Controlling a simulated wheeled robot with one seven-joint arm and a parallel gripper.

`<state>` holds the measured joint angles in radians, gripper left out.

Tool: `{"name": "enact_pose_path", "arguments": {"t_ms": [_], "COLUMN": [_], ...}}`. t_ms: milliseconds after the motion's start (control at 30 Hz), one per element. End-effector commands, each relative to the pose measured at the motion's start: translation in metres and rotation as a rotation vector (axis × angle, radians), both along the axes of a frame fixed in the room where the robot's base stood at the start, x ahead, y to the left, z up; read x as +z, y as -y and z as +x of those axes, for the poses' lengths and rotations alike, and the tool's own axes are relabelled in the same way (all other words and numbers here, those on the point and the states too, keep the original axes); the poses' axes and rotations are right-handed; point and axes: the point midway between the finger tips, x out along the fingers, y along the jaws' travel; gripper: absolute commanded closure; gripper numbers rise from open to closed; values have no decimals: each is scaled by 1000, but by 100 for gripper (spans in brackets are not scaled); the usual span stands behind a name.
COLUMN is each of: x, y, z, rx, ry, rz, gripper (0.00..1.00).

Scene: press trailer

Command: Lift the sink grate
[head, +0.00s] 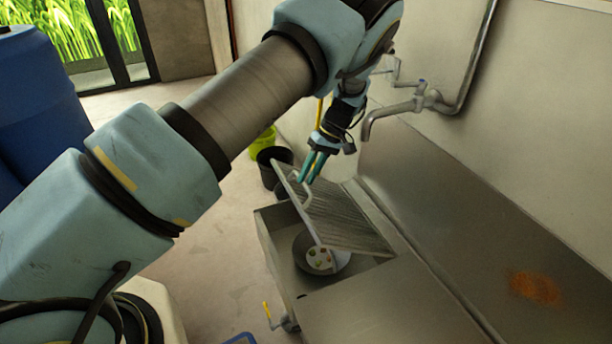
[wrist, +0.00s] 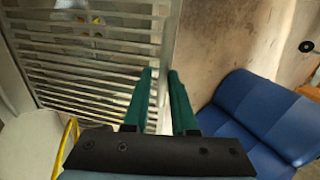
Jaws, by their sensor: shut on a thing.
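The sink grate (head: 345,218) is a slatted metal panel, tilted, with its left side raised above the open sink (head: 280,240). My gripper (head: 304,178) is at its raised left edge, by a bent metal handle, with its teal fingers shut on the grate there. In the wrist view the fingers of my gripper (wrist: 160,78) are close together at the frame bar of the grate (wrist: 90,55). The exact contact is hard to see. Under the grate, a round dish (head: 322,260) with small coloured pieces shows in the sink.
A faucet (head: 415,103) juts from the wall behind the sink. The steel counter (head: 455,225) to the right is clear apart from a rusty stain (head: 537,288). A black bucket (head: 273,160) stands beyond the sink. A blue seat (wrist: 262,115) shows in the wrist view.

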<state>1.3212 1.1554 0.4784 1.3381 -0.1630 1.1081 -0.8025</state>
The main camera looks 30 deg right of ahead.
Motion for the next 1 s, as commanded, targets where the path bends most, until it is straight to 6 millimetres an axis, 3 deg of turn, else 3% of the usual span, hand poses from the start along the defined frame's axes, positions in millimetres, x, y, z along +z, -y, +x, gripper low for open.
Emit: {"name": "enact_pose_path", "arguments": {"t_ms": [33,133,167,300,1000], "x": [-6,-6,-6,-5,-1], "y": [12,12,12,11,7], "z": [-6,-6,-6,-5,-2], "rx": [-12,-13,-13,-12,-7], "ry": [-2,-2,-1,-2,0], "rz": [-29,-28,-29,-27,-21], "gripper": [100,100,71,56,55]}}
